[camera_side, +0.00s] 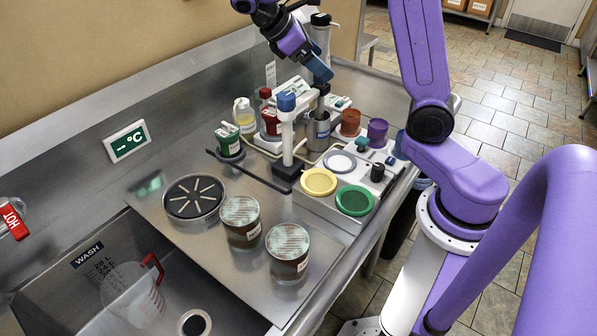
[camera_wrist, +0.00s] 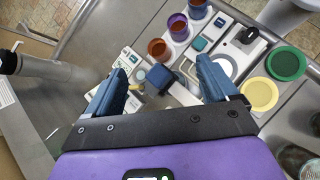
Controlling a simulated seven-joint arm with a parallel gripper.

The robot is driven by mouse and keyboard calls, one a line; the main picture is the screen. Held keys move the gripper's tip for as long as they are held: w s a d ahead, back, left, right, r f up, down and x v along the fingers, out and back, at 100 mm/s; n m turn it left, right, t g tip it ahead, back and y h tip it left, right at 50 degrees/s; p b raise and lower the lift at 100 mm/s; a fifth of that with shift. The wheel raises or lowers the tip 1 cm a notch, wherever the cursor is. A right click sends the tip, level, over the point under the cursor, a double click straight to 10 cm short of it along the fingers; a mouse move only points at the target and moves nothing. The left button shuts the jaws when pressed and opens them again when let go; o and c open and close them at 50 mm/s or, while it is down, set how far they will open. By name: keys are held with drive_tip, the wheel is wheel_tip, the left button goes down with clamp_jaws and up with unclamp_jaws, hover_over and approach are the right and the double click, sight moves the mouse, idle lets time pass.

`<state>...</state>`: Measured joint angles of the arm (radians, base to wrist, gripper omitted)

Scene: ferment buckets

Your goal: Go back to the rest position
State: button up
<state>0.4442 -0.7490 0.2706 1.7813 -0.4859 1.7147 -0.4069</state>
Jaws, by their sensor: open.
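My gripper (camera_side: 322,76) is high over the back of the steel bench, with its blue fingers pointing down. In the wrist view my gripper (camera_wrist: 163,78) has its two blue fingers wide apart, with nothing held between them. Below it in the side view is a grey metal cup (camera_side: 318,133) with a dark-handled tool standing in it.
Brown, purple and blue cups (camera_side: 377,132) stand at the right. Yellow (camera_side: 318,182) and green (camera_side: 355,200) lids lie in front. Two filled jars (camera_side: 288,254) stand near a sink holding a clear jug (camera_side: 132,293). A tall grey cylinder (camera_side: 320,40) stands behind my gripper.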

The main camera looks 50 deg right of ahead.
drive_tip(key=s+a+f+n+t+y, duration=0.1)
drive_tip(key=s+a+f+y, duration=0.1)
drive_tip(key=s+a, duration=0.2)
drive_tip(key=s+a+f+n+t+y, duration=0.1)
drive_tip(key=s+a+f+t+y, duration=0.1)
drive_tip(key=s, duration=0.9)
drive_tip(key=s+a+f+n+t+y, duration=0.1)
drive_tip(key=s+a+f+t+y, duration=0.1)
drive_tip(key=s+a+f+y, duration=0.2)
drive_tip(key=s+a, duration=0.2)
drive_tip(key=s, duration=0.1)
drive_tip(key=shift+s+a, duration=0.15)
